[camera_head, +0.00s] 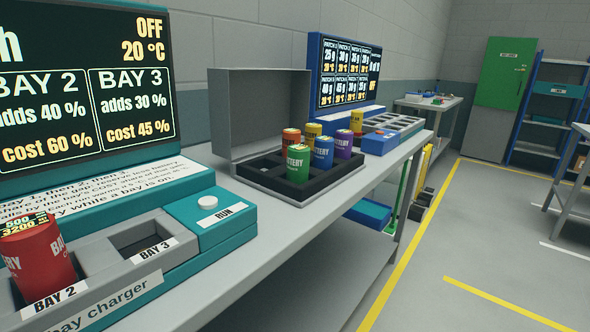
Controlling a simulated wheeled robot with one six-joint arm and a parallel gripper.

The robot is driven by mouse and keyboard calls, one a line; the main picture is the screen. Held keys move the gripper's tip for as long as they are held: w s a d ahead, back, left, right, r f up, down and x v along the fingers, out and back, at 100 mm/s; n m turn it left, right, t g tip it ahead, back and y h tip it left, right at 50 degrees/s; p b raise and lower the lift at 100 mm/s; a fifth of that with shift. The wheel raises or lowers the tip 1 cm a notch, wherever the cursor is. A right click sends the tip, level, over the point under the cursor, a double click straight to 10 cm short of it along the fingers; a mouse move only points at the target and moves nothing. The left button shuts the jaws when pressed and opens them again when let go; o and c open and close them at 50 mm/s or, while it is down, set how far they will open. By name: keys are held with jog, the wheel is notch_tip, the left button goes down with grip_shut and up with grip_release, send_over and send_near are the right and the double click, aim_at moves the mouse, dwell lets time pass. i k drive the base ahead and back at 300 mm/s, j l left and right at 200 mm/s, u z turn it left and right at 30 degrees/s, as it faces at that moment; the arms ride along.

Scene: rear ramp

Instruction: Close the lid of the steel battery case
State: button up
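The steel battery case (318,200) stands on the long grey bench, past the charger. Its grey lid (262,108) is open and stands upright at the back of the case. Inside the dark insert are a green battery (298,164), a blue battery (323,153), a purple battery (343,145), a yellow one (313,132) and an orange-red one (291,136). They stick up above the case rim. Some insert slots look empty. My gripper is not in view.
A teal bay charger (130,285) fills the near left, with a red battery (38,255) in bay 2 and bay 3 empty. A blue station with a screen (345,75) and tray stands beyond the case. Open floor (470,240) lies right of the bench (300,235).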

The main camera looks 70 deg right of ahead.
aim_at(250, 109)
jog(key=z, duration=1.85)
